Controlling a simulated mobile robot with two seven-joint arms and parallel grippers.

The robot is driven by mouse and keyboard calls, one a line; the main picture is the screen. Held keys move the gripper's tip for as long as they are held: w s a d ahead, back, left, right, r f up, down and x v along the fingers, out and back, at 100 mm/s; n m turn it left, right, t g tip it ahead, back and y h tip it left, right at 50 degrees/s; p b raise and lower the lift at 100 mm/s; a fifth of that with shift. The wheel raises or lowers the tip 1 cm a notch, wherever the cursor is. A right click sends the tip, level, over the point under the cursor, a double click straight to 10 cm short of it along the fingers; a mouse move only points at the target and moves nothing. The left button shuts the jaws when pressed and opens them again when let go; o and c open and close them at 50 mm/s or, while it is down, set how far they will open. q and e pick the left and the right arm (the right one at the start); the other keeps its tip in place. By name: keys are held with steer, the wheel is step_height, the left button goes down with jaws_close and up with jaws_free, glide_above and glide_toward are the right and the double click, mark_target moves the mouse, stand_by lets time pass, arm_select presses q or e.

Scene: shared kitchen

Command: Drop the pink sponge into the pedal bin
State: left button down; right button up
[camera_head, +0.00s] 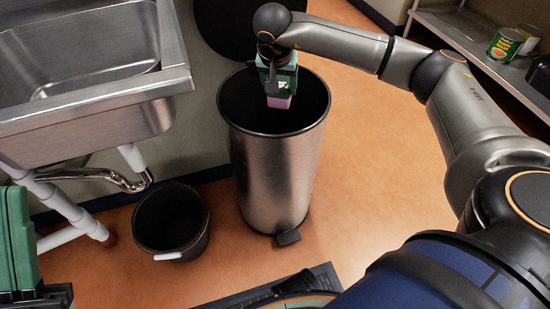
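The pedal bin (279,180) is a tall brushed-steel cylinder with a black inside, standing on the floor at the picture's middle. Its mouth is open, and a dark pedal shows at its foot. My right gripper (278,92) points down over the bin's mouth, coming from the upper right. The pink sponge (278,102) shows between its green fingers, held at the fingertips. The sponge's upper part is hidden by the fingers.
A steel sink (90,75) is at the upper left, with pipes below it. A black bucket (171,222) stands left of the bin. A steel shelf (470,40) with cans (505,45) is at the upper right. The orange floor right of the bin is clear.

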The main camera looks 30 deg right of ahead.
steer(key=o, duration=0.5)
arm_select(q)
steer(key=shift+m+t, duration=0.3)
steer(key=r+p, duration=0.4)
steer(key=shift+s+a+r, duration=0.1)
steer(key=shift+a+r, duration=0.2)
steer(key=shift+r, duration=0.05)
arm_select(e)
steer(key=v, duration=1.2)
steer(key=shift+r, duration=0.3)
